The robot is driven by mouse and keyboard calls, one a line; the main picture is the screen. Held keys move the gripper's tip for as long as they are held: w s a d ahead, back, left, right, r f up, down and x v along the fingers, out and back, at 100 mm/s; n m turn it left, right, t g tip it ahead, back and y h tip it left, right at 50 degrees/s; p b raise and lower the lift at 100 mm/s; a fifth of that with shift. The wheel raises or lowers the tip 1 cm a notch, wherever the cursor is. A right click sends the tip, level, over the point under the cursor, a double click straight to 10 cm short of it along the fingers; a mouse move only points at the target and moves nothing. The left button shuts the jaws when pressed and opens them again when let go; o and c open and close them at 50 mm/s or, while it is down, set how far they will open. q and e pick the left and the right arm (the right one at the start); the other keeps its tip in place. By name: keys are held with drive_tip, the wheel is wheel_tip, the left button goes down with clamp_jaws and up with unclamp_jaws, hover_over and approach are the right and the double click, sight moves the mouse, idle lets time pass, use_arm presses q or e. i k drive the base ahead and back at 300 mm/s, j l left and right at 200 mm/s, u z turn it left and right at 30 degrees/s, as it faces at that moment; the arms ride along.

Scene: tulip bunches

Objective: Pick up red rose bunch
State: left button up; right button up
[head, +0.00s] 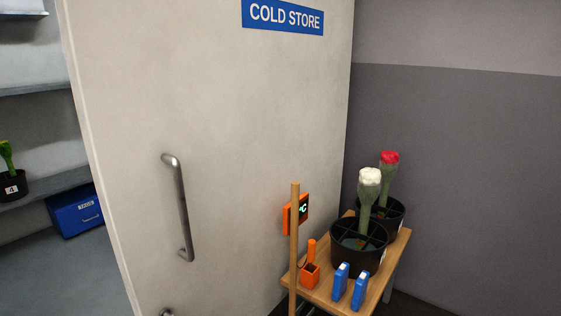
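A red flower bunch (389,158) with a green wrapped stem stands upright in a black pot (396,215) at the back of a small wooden table, right of centre in the head view. A white flower bunch (369,176) stands in a nearer black pot (352,256) with dividers, which hides part of the back pot. Neither of my grippers shows in the head view.
The wooden table (329,294) also bears an orange tool (310,272) and two blue objects (341,280). A wooden pole (295,240) stands at its left. A large door (220,110) with a metal handle (180,208) fills the middle. Shelves and a blue box (76,212) are at left.

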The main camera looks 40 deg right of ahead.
sight(388, 164)
drive_tip(key=z, duration=1.9)
drive_tip(key=i+l+u, duration=0.15)
drive_tip(key=u, duration=0.7)
drive_tip(key=i+l+u, duration=0.2)
drive_tip(key=l, duration=0.2)
drive_tip(key=i+l+u, duration=0.2)
drive_tip(key=l, duration=0.2)
drive_tip(key=l+u, duration=0.2)
drive_tip(key=l, duration=0.25)
drive_tip(key=i+l+u, duration=0.15)
drive_tip(key=l, duration=0.35)
